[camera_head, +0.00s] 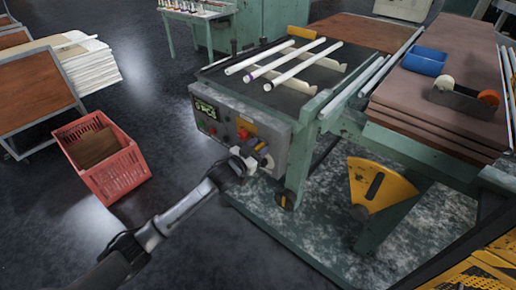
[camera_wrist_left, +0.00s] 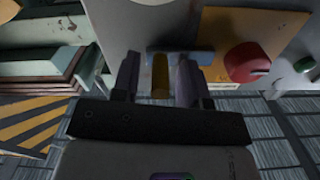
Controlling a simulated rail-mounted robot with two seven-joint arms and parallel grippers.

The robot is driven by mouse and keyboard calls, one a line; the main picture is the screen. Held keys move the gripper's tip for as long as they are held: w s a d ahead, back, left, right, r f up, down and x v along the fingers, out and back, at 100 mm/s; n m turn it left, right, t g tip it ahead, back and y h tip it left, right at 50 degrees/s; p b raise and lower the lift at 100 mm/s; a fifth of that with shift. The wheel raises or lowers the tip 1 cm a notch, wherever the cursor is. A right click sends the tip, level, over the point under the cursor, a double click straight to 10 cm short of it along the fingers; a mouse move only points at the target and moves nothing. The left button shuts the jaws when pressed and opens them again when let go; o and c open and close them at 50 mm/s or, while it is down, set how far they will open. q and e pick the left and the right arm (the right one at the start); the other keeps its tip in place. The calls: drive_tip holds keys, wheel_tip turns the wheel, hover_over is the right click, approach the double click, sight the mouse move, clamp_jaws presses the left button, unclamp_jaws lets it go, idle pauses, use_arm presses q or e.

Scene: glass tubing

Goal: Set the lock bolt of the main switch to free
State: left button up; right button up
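In the wrist view, the red switch knob (camera_wrist_left: 247,62) sits on an orange-yellow plate (camera_wrist_left: 230,25), right of my left gripper (camera_wrist_left: 160,78). A yellow-brown piece, possibly the lock bolt (camera_wrist_left: 160,72), shows between the two fingers, with visible gaps at both sides. A blue-grey bar lies behind it. The fingers are apart; I cannot tell whether they touch anything. In the head view, my left gripper (camera_head: 257,152) is at the lower right of the grey control box front (camera_head: 215,125), covering part of the switch area. My right gripper is not in view.
White tubes (camera_head: 302,65) lie across supports on the green machine's top. A red crate (camera_head: 105,165) stands on the floor at left. A blue bin (camera_head: 425,61) sits on the brown bench.

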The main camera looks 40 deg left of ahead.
use_arm(q)
clamp_jaws()
drive_tip(key=shift+d, duration=0.1)
drive_tip(key=d+p, duration=0.2)
drive_tip(key=d, duration=0.1)
drive_tip(key=shift+r, duration=0.1)
drive_tip(key=shift+d, duration=0.45)
drive_tip(key=shift+a, duration=0.1)
drive_tip(key=shift+o, duration=0.3)
unclamp_jaws()
drive_tip(key=shift+s, duration=0.1)
